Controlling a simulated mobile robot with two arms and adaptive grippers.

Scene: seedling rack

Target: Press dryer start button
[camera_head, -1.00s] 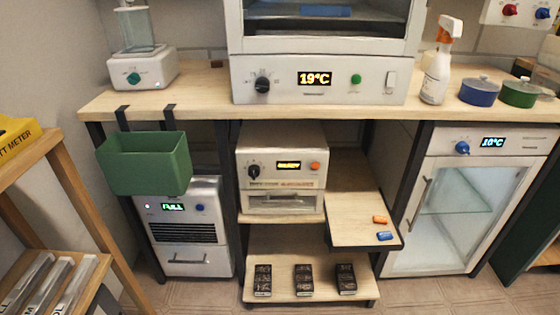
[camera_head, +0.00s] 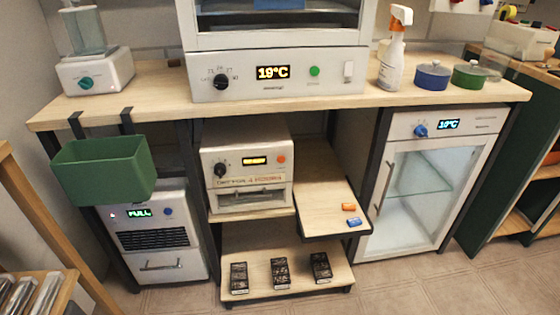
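No panel in view carries a label that I can read as dryer. A white drawer unit (camera_head: 247,183) on the middle shelf has a dark knob (camera_head: 219,168), a small yellow display too blurred to read and an orange button (camera_head: 281,159). Its drawer looks shut. Above it, on the counter, a white glass-fronted cabinet (camera_head: 350,72) has a dark knob (camera_head: 221,82), a 19°C display (camera_head: 273,72) and a green button (camera_head: 314,71). Neither of my grippers is in view.
A green bin (camera_head: 103,168) hangs from the counter at left, above a white unit (camera_head: 154,263) reading FULL. A glass-door fridge (camera_head: 425,190) stands right. A low pull-out shelf (camera_head: 327,195) holds an orange and a blue piece. A spray bottle (camera_head: 393,55) stands on the counter.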

